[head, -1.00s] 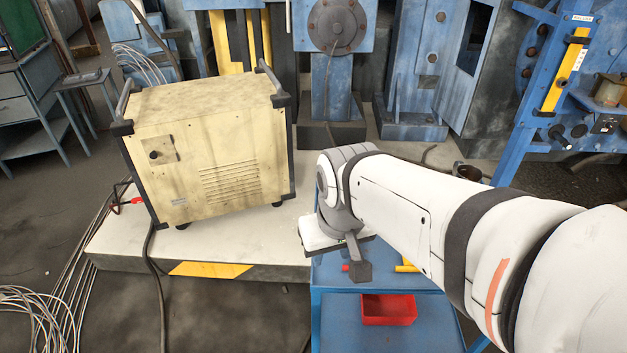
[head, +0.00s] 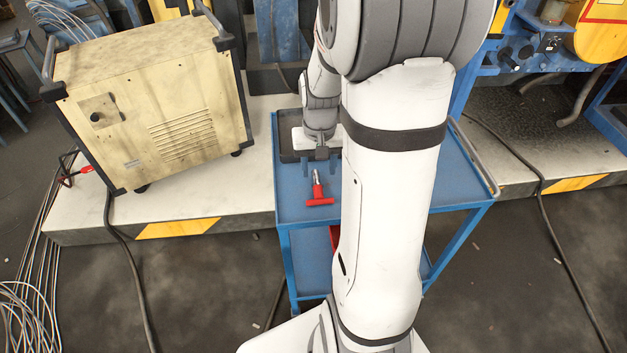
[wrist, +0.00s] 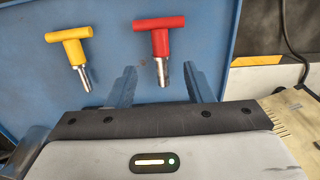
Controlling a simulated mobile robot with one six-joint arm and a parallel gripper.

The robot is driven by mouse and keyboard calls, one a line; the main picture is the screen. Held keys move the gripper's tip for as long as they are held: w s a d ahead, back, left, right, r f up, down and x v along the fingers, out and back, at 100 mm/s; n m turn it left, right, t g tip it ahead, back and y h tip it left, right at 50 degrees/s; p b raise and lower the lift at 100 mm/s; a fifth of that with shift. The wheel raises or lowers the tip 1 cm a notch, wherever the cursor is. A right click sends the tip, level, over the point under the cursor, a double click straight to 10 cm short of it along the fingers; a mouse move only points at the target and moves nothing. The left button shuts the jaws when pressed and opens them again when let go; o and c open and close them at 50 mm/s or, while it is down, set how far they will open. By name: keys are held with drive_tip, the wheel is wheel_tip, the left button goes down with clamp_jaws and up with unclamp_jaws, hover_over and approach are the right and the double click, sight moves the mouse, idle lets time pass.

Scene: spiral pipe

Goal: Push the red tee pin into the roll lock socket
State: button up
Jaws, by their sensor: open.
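The red tee pin (head: 318,195) lies on the blue cart top (head: 298,208), with its crossbar toward me and its silver shank pointing away. My gripper (head: 320,166) is open and empty at the shank end of the pin. In the wrist view the red pin (wrist: 160,42) has its shank tip between the two spread fingers (wrist: 160,84). I cannot tell how high the fingers are above the cart top. A yellow tee pin (wrist: 72,45) lies to its left in the wrist view; my arm hides it in the head view. I cannot make out the roll lock socket.
A beige machine box (head: 155,100) stands on the pale platform (head: 190,208) left of the cart. A dark tray (head: 289,150) is at the cart's back left. A red bin (head: 334,238) shows partly below. Blue machinery with a yellow housing (head: 600,35) stands at the right.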

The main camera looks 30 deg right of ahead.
sight(318, 187)
wheel_tip(318, 187, down, 7)
drive_tip(key=shift+s+a+r, duration=0.1)
drive_tip(key=shift+c, duration=0.6)
clamp_jaws()
